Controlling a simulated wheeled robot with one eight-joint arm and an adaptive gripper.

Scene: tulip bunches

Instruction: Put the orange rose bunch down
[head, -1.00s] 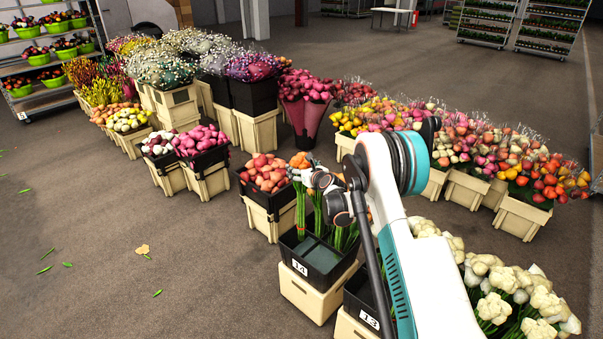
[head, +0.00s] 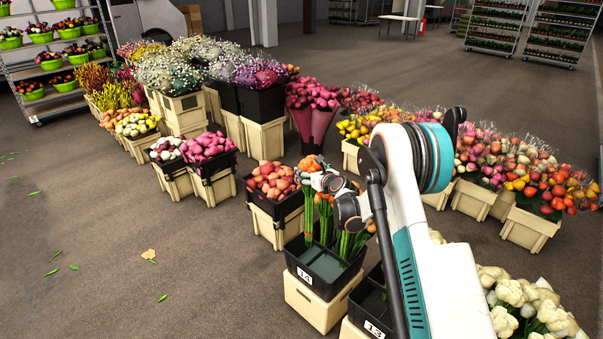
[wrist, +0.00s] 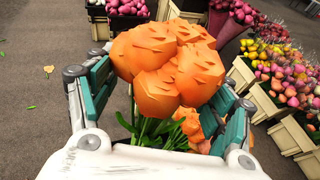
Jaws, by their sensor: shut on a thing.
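The orange rose bunch (head: 311,163) is upright in my gripper (head: 322,181), above the black bucket marked 14 (head: 318,278). Its green stems (head: 308,215) hang down to the bucket's back left part; I cannot tell whether they touch its floor. In the wrist view the orange heads (wrist: 168,65) fill the middle, between the two teal-padded fingers of my gripper (wrist: 160,105). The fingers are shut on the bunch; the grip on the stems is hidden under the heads. More orange flowers (wrist: 192,128) show lower down, beside the held bunch.
Other green-stemmed bunches (head: 350,245) stand in the same bucket, partly behind my arm. Bucket 13 (head: 372,300) is in front, with white flowers (head: 525,305) to the right. A salmon bunch bucket (head: 272,205) stands close behind left.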

